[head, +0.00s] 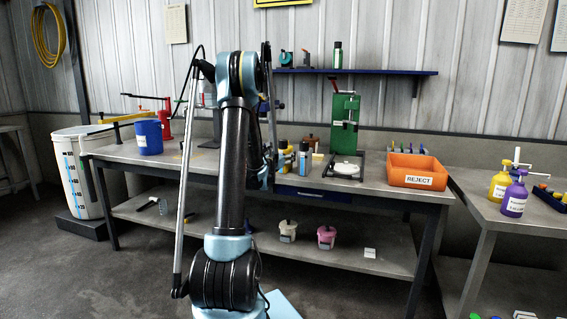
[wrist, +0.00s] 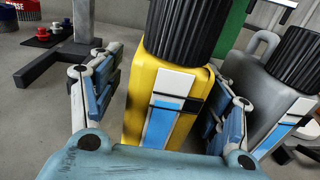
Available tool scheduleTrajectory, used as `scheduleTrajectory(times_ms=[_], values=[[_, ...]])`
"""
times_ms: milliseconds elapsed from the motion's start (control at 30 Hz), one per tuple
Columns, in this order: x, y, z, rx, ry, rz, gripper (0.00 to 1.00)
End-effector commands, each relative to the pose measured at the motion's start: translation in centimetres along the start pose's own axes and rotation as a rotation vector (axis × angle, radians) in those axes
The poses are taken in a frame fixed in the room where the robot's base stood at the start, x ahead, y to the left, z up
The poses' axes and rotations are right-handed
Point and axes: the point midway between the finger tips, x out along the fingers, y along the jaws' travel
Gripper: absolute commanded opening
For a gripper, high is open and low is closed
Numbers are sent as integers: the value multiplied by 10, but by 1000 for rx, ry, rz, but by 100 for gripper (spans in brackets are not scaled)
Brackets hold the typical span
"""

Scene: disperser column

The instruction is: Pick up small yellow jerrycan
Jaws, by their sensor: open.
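The small yellow jerrycan (wrist: 160,95) stands upright in the middle of the wrist view, with a ribbed black cap and a white, blue and black label. My gripper (wrist: 163,75) is open, with one finger on each side of the jerrycan. The left finger appears apart from it; whether the right finger touches it I cannot tell. In the head view the yellow jerrycan (head: 283,151) shows small on the workbench, just right of my gripper (head: 266,172), which my arm partly hides.
A grey jerrycan (wrist: 262,95) with a black cap stands close on the right, near my right finger. A dark stand base (wrist: 65,62) is at left. On the workbench (head: 330,188) are a green press (head: 344,122), an orange reject bin (head: 417,171) and a blue container (head: 148,137).

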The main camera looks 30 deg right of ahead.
Motion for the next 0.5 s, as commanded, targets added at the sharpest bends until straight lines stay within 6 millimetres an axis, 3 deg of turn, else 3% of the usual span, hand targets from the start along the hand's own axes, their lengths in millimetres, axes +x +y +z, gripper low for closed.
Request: scheduleTrajectory(times_ms=[233,500], values=[[4,0,0,0,0,0,70],[4,0,0,0,0,0,11]])
